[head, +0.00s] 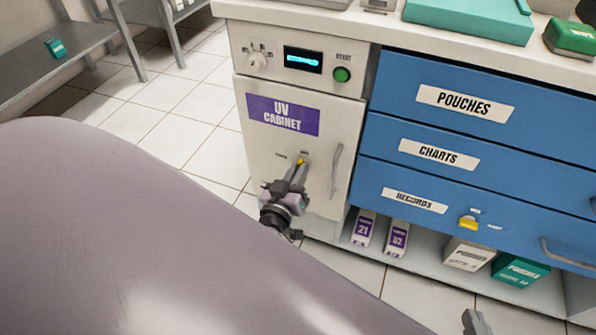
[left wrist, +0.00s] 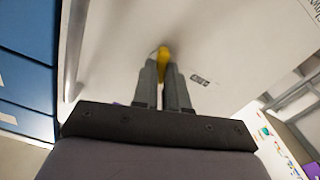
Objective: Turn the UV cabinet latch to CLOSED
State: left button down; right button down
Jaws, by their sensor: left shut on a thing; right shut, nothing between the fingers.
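The UV cabinet (head: 240,120) is a white door with a purple "UV CABINET" label and a small yellow latch (head: 300,161) low on it. My left gripper (head: 297,172) is at the door, its fingers shut on the latch. In the left wrist view the yellow tip of the latch (left wrist: 163,53) shows between the fingertips (left wrist: 163,75). Small labels sit beside and above the latch, too small to read surely. The fingers hide most of the latch, so its exact angle is unclear. My right gripper (head: 478,322) shows only in part at the bottom edge, shut and empty.
A vertical door handle (head: 335,170) stands just right of the latch. Blue drawers fill the right; the RECORDS drawer (head: 375,190) has its own yellow latch (head: 468,222). Several boxes stand on the shelf below. A large grey-mauve surface covers the lower left.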

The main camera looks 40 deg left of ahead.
pick_arm(q)
jog(key=shift+a+f+n+b, duration=0.1)
jog(key=shift+n+b, duration=0.3)
jog(key=shift+n, duration=3.1)
jog(key=shift+a+f+n+b, duration=0.1)
jog(key=shift+n+b, duration=0.3)
jog(key=shift+n, duration=3.1)
pick_arm(e)
jog(key=shift+w+a+f+y, duration=0.1)
jog(key=shift+a+f+y, duration=0.25)
jog(key=shift+a, duration=0.3)
pick_arm(q)
jog(key=c, duration=1.2)
grip_release()
jog(key=shift+n, duration=0.3)
jog(key=shift+o, duration=0.2)
